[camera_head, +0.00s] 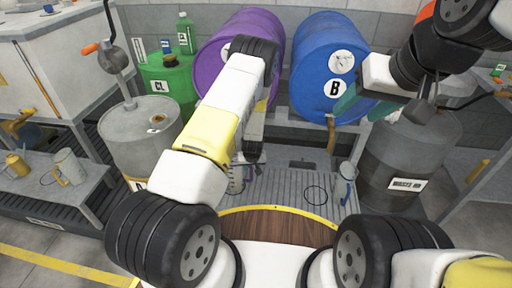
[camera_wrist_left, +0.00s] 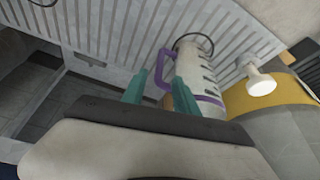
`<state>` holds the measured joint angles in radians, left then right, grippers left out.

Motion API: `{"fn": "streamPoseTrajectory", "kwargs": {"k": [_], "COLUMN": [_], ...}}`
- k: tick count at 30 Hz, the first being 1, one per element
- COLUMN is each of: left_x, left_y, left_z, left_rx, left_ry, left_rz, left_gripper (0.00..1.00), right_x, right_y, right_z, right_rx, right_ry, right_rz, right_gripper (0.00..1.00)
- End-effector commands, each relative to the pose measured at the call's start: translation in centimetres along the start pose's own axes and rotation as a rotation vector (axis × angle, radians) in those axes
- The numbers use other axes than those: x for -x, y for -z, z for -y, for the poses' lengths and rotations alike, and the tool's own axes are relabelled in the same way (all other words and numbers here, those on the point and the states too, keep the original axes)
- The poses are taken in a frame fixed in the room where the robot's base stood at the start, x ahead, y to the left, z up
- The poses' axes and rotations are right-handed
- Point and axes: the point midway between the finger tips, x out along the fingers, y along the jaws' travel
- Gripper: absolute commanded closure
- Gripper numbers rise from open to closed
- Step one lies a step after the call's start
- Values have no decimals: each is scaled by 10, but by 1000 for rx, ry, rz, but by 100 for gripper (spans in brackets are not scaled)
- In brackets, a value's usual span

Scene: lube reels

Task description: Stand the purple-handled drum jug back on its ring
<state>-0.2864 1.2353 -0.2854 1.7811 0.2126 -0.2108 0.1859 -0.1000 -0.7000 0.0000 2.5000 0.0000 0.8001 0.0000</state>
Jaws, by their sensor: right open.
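The pale jug (camera_head: 236,180) with dark graduation marks is beside the lower end of my left arm, partly hidden in the head view. In the left wrist view the jug (camera_wrist_left: 193,68) shows its purple handle (camera_wrist_left: 163,66) and purple band. A black ring (camera_wrist_left: 195,42) shows at its far end; I cannot tell if the jug stands squarely inside it. My left gripper (camera_wrist_left: 158,90) has its teal fingers apart at the handle, with no visible grip on it. My right gripper (camera_head: 365,104) is open and empty in front of the blue drum.
The purple drum (camera_head: 212,58) and blue drum (camera_head: 321,58) lie behind a grated tray (camera_head: 280,187). Another ring (camera_head: 316,195) and a blue-handled jug (camera_head: 344,184) are on the right. A grey drum (camera_head: 146,137) stands left, a dark waste drum (camera_head: 405,150) right.

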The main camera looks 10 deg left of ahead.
Motion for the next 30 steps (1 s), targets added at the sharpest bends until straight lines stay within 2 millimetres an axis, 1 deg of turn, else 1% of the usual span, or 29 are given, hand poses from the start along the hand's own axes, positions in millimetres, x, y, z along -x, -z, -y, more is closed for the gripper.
{"fn": "streamPoseTrajectory", "kwargs": {"k": [1,3,8,11,13,14,15,17,18,20,21,22,23,24,26,27,29,30], "left_x": [10,20,34,52,75,88,109,142,166,200,224,241,259,282,316,339,372,393], "left_y": [0,0,2,12,26,33,43,56,64,73,77,80,82,84,85,84,80,77], "left_z": [-1,0,0,-3,-5,-6,-8,-10,-9,-9,-8,-7,-5,-3,1,4,10,14], "left_rx": [-1,-1,1,11,24,30,37,44,49,51,50,50,48,44,36,29,17,7], "left_ry": [-1,0,-2,-15,-34,-45,-61,-89,-107,-135,-153,-166,-179,-196,-219,-234,-254,-266], "left_rz": [-1,-1,-1,-2,0,0,0,4,6,8,9,8,7,5,2,-1,-7,-12], "left_gripper": [64,64,64,64,64,64,64,64,64,64,64,64,64,64,64,64,64,64], "right_x": [0,0,0,0,0,0,0,0,0,0,0,0,0,0,0,0,0,0], "right_y": [0,0,0,0,0,0,0,0,0,0,0,0,0,0,0,0,0,0], "right_z": [0,0,0,0,0,0,0,0,0,0,0,0,0,0,0,0,0,0], "right_rx": [0,0,0,0,0,0,0,0,0,0,0,0,0,0,0,0,0,0], "right_ry": [0,0,0,0,0,0,0,0,0,0,0,0,0,0,0,0,0,0], "right_rz": [0,0,0,0,0,0,0,0,0,0,0,0,0,0,0,0,0,0], "right_gripper": [43,43,43,43,43,43,43,43,43,43,43,43,43,43,43,43,43,43]}}
